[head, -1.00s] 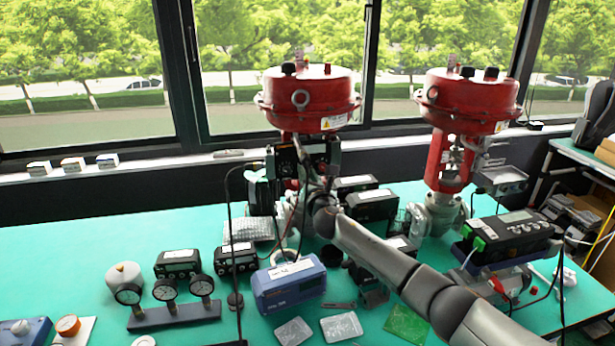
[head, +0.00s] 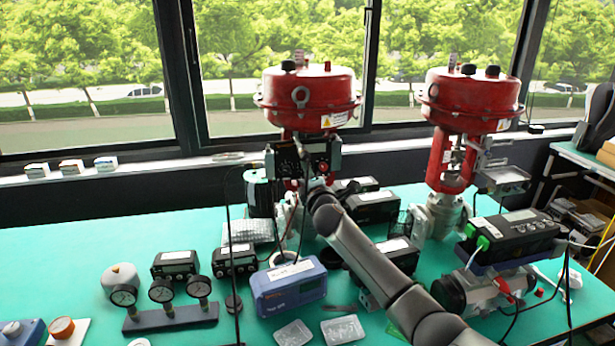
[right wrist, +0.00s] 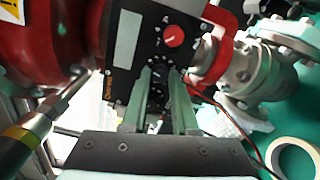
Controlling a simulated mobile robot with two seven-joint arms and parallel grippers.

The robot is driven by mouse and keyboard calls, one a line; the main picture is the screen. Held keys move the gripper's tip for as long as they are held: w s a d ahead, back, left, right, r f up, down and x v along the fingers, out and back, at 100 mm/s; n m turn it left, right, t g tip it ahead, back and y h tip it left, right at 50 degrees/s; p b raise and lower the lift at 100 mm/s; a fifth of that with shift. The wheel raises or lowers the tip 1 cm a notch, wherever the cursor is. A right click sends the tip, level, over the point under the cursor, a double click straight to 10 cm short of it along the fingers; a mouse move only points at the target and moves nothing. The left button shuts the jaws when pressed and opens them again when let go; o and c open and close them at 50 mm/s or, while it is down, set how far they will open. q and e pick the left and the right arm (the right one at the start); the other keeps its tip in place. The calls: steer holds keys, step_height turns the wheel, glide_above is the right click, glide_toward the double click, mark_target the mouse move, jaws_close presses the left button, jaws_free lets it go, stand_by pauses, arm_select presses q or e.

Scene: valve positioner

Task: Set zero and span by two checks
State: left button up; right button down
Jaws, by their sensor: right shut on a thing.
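The positioner (head: 318,158) is a black box on the yoke of the left red valve actuator (head: 310,97). In the right wrist view its dark face (right wrist: 150,25) carries a red knob (right wrist: 174,37) and small dials below it. My right gripper (right wrist: 160,72) is at this face, its two fingers shut around a small dark knob (right wrist: 158,76) below the red knob. The fingers hide most of that knob, and its markings are too small to read. In the head view my right wrist hides the fingertips. My left gripper is in neither view.
A second red actuator (head: 470,97) stands to the right. A blue instrument (head: 288,287), a row of gauges (head: 162,292) and several black boxes (head: 176,264) stand on the green bench (head: 60,250). A black wire (head: 229,230) hangs left of the valve. The bench's left back is clear.

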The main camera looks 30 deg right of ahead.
steer(key=m, duration=2)
steer(key=shift+m, duration=0.4)
steer(key=c, duration=0.7)
jaws_free()
steer(key=shift+s, duration=0.1)
